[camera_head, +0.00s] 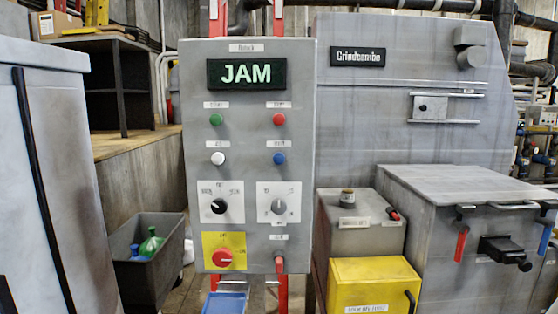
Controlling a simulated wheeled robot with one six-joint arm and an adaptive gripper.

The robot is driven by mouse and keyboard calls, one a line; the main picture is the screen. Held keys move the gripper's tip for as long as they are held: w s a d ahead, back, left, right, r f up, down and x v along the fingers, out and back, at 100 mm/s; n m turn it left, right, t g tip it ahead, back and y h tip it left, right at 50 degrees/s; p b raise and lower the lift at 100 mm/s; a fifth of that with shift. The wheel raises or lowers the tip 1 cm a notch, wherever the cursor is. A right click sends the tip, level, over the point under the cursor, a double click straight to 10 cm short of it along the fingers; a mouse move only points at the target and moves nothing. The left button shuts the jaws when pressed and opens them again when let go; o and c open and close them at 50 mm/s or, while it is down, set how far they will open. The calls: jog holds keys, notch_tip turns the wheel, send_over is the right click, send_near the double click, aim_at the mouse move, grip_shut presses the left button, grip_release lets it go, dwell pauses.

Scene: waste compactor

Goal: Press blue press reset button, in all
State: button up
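The blue button (279,158) is small and round, on the right side of the grey control panel (249,125), below the red button (279,119) and right of the white button (217,158). A small label sits above it, too blurred to read surely. A green button (215,119) is at the upper left. The display (247,74) at the top reads "JAM" in green. Below the buttons are two rotary knobs on white plates and a red emergency knob (222,257) on a yellow plate. My gripper is not in view.
A grey machine labelled Grindcombe (410,80) stands behind right. A yellow box (372,285) and a grey chest with red and blue handles (460,225) stand at right. A dark bin (150,255) and grey cabinet (50,170) are at left. Nothing blocks the panel front.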

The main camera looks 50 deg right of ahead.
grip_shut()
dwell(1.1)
